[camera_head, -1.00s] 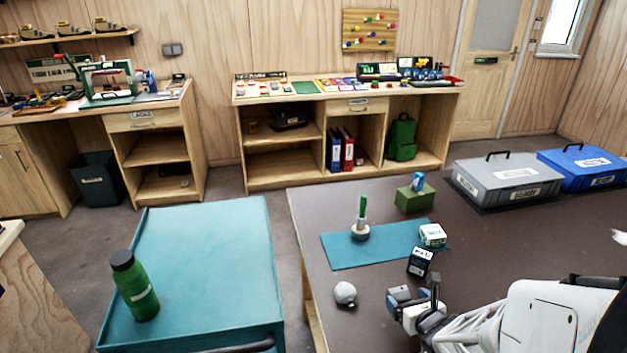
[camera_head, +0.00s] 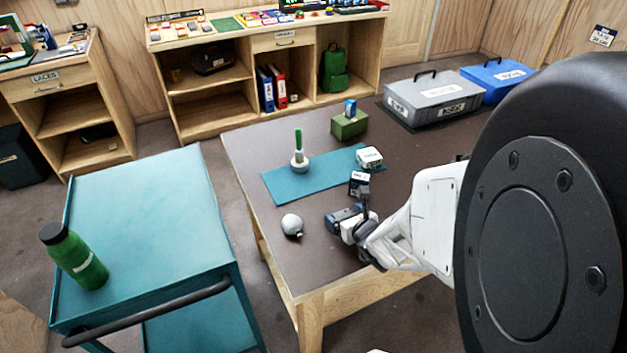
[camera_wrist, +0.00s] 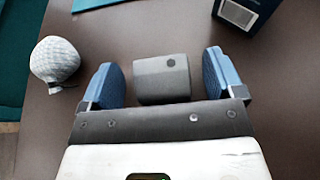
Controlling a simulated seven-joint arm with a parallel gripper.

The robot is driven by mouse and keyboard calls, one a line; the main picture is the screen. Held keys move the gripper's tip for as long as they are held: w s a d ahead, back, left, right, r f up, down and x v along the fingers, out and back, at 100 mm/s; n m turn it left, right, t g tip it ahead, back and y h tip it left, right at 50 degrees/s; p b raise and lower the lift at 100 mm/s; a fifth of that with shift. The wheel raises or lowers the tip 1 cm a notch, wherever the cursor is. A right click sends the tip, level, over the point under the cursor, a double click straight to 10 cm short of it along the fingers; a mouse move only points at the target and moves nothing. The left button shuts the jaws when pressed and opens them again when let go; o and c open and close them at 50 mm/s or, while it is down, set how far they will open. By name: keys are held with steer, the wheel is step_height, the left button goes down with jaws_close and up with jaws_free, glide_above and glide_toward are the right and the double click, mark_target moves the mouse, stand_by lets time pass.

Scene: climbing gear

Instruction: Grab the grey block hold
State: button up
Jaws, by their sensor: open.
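The grey block hold (camera_wrist: 162,79) is a small grey block with a dark round hole in its face. In the wrist view it lies on the dark brown table between the two blue finger pads of my gripper (camera_wrist: 161,74). The gripper is open, and a gap shows between the block and each pad. In the head view my gripper (camera_head: 352,217) is low over the near part of the table. I cannot clearly tell the block from the gripper parts there.
A dark box (camera_head: 359,184) stands just beyond. A teal mat (camera_head: 282,185) holds a bottle-like item with a green top (camera_head: 298,152). The table's left edge is near.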

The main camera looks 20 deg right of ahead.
steer(key=c, duration=1)
steer(key=shift+r, duration=5)
